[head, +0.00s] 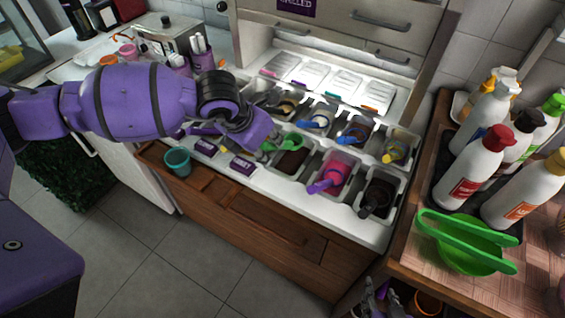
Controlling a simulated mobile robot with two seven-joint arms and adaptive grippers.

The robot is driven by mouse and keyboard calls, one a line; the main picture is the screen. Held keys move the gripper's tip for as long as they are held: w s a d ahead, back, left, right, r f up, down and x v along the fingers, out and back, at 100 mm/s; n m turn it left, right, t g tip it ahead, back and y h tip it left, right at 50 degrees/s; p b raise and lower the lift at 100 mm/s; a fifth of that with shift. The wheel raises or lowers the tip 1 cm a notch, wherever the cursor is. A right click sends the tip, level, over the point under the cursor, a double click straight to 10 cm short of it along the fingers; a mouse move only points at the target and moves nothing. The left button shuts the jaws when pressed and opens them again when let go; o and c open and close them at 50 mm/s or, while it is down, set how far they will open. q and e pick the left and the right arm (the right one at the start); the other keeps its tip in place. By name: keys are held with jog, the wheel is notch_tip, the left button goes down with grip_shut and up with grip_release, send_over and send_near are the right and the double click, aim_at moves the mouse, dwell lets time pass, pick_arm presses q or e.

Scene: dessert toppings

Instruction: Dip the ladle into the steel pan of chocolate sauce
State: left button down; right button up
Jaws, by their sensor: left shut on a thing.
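My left gripper (266,136) is shut on a green ladle (282,143) above the front row of steel pans. The ladle's lower part is at the back of a steel pan holding dark brown sauce (292,162); I cannot tell whether its bowl touches the sauce. Another pan at the front right holds a darker brown sauce (382,190) with a dark utensil in it. Part of what looks like my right gripper (378,300) shows at the bottom edge; its jaw state is unclear.
A pink-filled pan (338,170) with a purple utensil stands right of the brown one. Further pans with coloured utensils are behind. A teal cup (178,161) sits on the front ledge. Squeeze bottles (478,165) and a green bowl (462,256) crowd the right counter.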

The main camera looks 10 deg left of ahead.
pick_arm(q)
jog(key=shift+r+p, duration=0.55)
jog(key=shift+r, duration=0.7)
pick_arm(e)
jog(key=shift+w+r, duration=0.85)
jog(key=shift+r, duration=0.25)
pick_arm(q)
jog(key=shift+r, duration=1)
pick_arm(e)
jog(key=shift+w+d+r+t, duration=0.1)
jog(key=shift+w+r+t, duration=0.2)
jog(key=shift+r, duration=0.1)
pick_arm(q)
jog(key=shift+f, duration=0.1)
pick_arm(e)
jog(key=shift+s, duration=0.1)
